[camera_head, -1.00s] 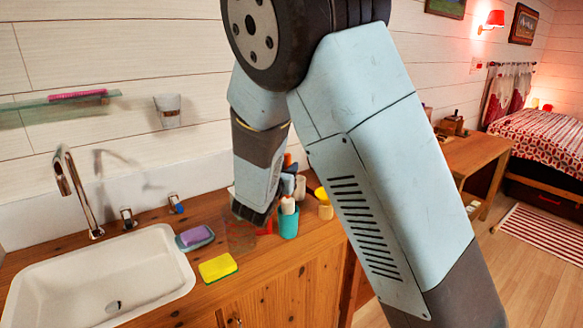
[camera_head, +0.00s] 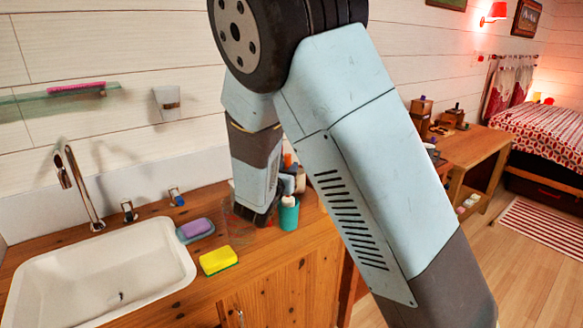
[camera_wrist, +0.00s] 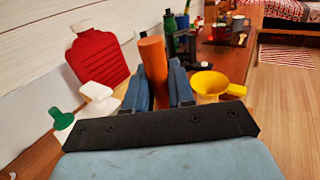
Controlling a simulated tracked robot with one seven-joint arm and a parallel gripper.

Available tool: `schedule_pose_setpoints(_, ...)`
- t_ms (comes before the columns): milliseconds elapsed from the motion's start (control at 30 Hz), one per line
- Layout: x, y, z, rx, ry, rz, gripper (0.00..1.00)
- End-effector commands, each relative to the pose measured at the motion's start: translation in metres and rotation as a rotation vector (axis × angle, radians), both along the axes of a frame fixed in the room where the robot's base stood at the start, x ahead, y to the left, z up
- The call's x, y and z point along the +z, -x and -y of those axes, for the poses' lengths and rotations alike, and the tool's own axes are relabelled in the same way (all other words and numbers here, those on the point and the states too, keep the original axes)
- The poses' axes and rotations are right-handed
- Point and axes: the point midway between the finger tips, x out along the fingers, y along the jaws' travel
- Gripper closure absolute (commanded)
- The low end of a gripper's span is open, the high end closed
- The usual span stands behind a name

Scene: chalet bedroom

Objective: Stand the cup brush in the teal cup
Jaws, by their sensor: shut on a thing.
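The teal cup (camera_head: 289,216) stands on the wooden counter to the right of the sink. My gripper (camera_wrist: 160,85) points to the right along the counter, its blue fingers shut on an upright orange handle (camera_wrist: 152,58), which I take for the cup brush. In the head view an orange tip (camera_head: 287,160) shows above the gripper. A pale cream piece, perhaps the brush's head (camera_head: 288,201), shows at the cup's mouth; I cannot tell whether it is inside or behind the rim. The cup is hidden in the wrist view.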

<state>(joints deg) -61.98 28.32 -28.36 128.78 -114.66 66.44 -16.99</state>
Motion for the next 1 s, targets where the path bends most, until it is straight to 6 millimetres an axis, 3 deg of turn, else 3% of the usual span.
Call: schedule_pose_setpoints(1000,-0.025,0.0,0.0,0.0,0.0,0.0,1.0)
